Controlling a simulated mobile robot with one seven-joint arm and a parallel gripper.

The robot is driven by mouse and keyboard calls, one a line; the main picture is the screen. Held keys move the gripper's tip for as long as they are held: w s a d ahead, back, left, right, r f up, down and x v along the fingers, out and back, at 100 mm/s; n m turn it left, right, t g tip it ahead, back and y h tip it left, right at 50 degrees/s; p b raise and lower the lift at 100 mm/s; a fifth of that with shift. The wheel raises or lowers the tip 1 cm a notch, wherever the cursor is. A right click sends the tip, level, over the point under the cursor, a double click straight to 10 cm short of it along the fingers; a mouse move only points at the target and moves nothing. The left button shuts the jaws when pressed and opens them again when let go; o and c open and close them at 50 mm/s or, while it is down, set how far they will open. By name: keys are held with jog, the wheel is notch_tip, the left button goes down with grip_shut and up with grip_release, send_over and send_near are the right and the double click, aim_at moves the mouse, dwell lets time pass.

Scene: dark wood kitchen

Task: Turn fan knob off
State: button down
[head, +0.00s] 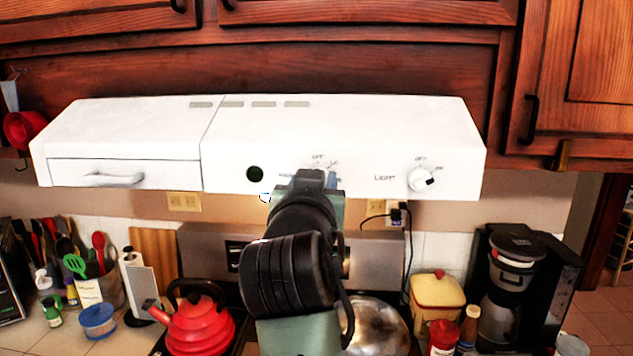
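A white range hood (350,125) hangs under the dark wood cabinets. Its front carries a light knob (422,179) at the right, marked LIGHT. The fan knob is hidden behind my gripper (318,180); only printed marks such as OFF and LO show around that spot. My gripper reaches up to the hood front there, seen from behind. Its fingertips are mostly hidden by my own wrist, so I cannot tell whether they touch the knob or how far apart they are.
A drawer-like panel with a handle (113,178) is at the hood's left. Below are a red kettle (198,325), a metal pot (375,328), a yellow canister (436,297) and a coffee maker (510,280). Cabinets sit close above the hood.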

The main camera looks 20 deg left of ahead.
jog(key=shift+n, duration=0.4)
jog(key=shift+c, duration=2.2)
grip_release()
jog(key=b+v, duration=0.5)
jog(key=v, duration=0.8)
